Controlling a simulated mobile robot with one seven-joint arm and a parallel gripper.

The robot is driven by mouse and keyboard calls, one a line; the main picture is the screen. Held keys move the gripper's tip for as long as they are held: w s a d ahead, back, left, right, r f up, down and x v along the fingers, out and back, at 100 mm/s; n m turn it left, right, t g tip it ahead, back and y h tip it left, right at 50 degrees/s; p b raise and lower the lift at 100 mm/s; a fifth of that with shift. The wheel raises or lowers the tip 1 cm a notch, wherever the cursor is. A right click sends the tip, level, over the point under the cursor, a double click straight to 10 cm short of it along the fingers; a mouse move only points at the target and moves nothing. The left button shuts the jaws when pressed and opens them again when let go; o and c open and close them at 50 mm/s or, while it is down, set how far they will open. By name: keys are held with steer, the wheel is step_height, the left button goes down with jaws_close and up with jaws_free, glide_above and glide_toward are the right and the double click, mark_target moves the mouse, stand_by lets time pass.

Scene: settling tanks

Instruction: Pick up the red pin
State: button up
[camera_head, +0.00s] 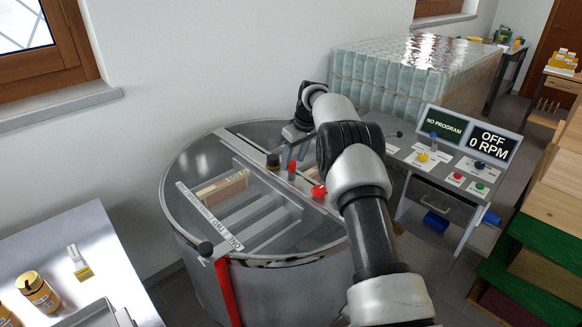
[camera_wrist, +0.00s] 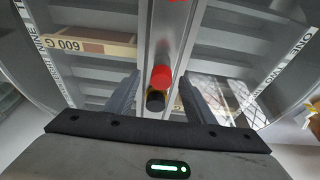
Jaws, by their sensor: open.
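The red pin (camera_head: 291,168) stands on the metal crossbar (camera_head: 325,207) over the round drum. In the wrist view its red round top (camera_wrist: 161,77) shows between my fingertips. My gripper (camera_head: 295,152) is open and empty, its fingers pointing down near the pin; it also shows in the wrist view (camera_wrist: 160,80), one finger on each side. I cannot tell whether the fingertips are beside the pin or still above it. A black knob with a yellow band (camera_head: 272,160) stands close by on the bar and also lies between the fingers in the wrist view (camera_wrist: 155,101).
A larger red knob (camera_head: 318,191) sits further along the bar. The drum (camera_head: 295,262) has a clear lid with a labelled strip (camera_head: 208,217). A control panel (camera_head: 450,160) stands to the right, a steel table (camera_head: 115,262) with jars to the left.

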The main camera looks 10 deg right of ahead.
mark_target(291, 163)
steer(key=x, duration=0.3)
steer(key=shift+w+a, duration=0.1)
steer(key=shift+a, duration=0.05)
steer(key=shift+c, duration=0.4)
steer(key=c, duration=1.1)
steer(key=shift+o, duration=0.2)
